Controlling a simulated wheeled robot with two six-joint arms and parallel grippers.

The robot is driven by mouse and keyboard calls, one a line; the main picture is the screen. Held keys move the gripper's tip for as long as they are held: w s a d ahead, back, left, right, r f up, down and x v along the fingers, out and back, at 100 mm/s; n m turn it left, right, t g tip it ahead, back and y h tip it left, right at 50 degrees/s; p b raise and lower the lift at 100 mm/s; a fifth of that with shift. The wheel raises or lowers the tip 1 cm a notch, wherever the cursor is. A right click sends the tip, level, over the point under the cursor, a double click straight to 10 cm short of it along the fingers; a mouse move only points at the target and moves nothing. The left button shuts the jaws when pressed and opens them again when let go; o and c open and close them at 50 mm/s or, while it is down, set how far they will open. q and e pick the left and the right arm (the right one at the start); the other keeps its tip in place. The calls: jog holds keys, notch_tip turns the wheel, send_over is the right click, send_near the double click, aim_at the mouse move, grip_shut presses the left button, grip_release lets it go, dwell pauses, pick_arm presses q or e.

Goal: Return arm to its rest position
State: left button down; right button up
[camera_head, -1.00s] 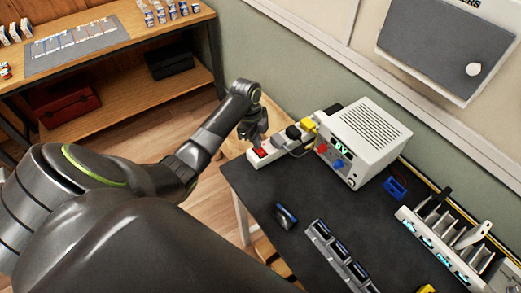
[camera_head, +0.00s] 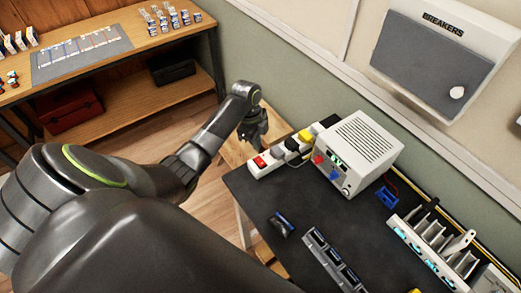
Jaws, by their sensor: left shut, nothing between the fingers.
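My left arm reaches in from the left across the head view, dark grey with a green ring. My left gripper (camera_head: 256,142) is shut and empty, pointing down near the table's back left corner. It sits just above and left of the red switch (camera_head: 259,162) on the white power strip (camera_head: 268,161), apart from it as far as I can tell. My right gripper is not in view.
The dark table (camera_head: 260,197) holds a power supply (camera_head: 358,152) with a lit green display, a blue clip (camera_head: 386,197), a dark phone-like item (camera_head: 282,224) and a rack (camera_head: 428,252). A wooden shelf (camera_head: 130,100) stands at the left. A breaker box (camera_head: 440,55) hangs on the wall.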

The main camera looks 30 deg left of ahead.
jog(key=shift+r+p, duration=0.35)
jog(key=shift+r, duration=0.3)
